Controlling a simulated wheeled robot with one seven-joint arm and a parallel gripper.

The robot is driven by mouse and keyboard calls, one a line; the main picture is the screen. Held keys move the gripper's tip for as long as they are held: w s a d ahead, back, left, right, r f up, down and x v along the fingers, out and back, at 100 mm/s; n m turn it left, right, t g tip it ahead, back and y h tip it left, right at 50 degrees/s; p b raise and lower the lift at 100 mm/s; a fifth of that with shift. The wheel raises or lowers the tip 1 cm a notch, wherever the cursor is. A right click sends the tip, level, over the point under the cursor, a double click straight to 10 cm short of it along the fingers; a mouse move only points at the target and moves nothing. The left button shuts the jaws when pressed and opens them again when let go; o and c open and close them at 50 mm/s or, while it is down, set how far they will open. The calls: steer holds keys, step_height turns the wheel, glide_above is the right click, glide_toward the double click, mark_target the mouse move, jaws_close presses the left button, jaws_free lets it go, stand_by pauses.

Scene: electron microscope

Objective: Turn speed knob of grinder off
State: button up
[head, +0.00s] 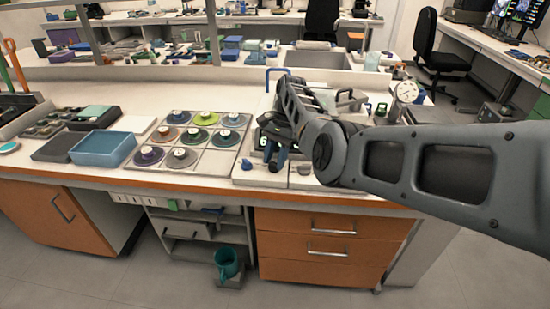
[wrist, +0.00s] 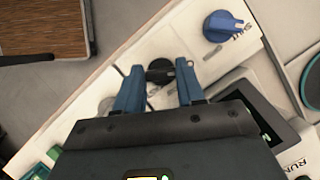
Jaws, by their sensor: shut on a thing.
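The grinder's white body (wrist: 75,100) has a front strip with knobs, and a dark display (wrist: 262,118) marked RUN below it. My gripper (wrist: 159,68) is over the strip, its blue fingers closed around a small black knob (wrist: 160,73). A blue pointer knob (wrist: 222,26) stands free to its upper right, with printed marks beside it. In the head view my gripper (head: 275,160) reaches down at the machine's front, right of the blue knob (head: 247,164). A greyish knob (head: 305,169) sits further right. The lettering at the held knob is too small to read.
Left of the machine is a white tray (head: 196,162) with several coloured discs. A blue open box (head: 103,149) stands further left. A dial gauge (head: 406,91) is behind my arm. The bench's front edge is close to the knobs.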

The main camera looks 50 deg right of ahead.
steer(key=o, duration=1)
steer(key=shift+o, duration=0.2)
steer(key=v, duration=0.7)
steer(key=shift+r+b, duration=0.3)
steer(key=shift+r, duration=0.05)
steer(key=shift+d, duration=0.15)
